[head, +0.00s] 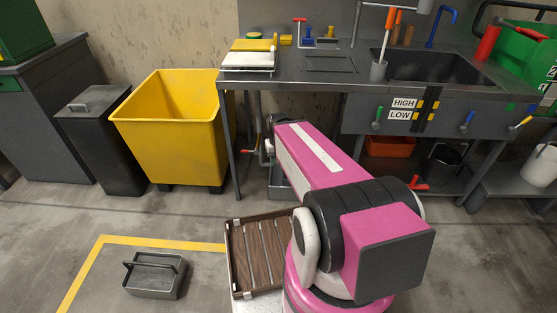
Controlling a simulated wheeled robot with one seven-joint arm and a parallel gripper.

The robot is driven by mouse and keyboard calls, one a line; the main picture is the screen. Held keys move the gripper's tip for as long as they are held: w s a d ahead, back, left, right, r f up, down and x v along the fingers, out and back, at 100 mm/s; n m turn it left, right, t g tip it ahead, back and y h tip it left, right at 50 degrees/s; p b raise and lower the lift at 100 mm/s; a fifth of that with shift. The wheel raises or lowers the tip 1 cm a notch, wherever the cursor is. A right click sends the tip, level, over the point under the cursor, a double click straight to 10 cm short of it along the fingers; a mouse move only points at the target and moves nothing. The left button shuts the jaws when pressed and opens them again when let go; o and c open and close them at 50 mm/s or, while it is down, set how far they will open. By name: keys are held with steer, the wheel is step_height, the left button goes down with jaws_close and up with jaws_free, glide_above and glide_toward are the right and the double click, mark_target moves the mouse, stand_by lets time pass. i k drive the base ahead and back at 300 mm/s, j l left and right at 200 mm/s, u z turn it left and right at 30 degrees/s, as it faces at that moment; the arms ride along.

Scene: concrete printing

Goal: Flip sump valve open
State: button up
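I cannot tell for sure which part is the sump valve. A small red handle (249,152) shows on pipework below the left end of the grey sink bench (290,83). Another red handle (418,184) shows low under the bench at the right. Levers hang on the bench front: a green one (377,117), a blue one (467,121) and a yellow-tipped one (521,123). My pink arm reaches forward toward the space under the bench. My gripper is hidden behind the arm, so its hold is not seen.
A yellow bin (168,125) and a dark lidded bin (98,135) stand left of the bench. A slatted wooden tray (236,262) lies beside my arm. A grey tote (153,277) sits on the floor inside yellow lines. The floor between bin and tote is clear.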

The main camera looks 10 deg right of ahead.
mark_target(256, 151)
steer(key=k+l+u, duration=0.3)
steer(key=l, duration=0.25)
steer(key=k+l+u, duration=0.35)
steer(key=k+l, duration=0.05)
steer(key=l, duration=0.1)
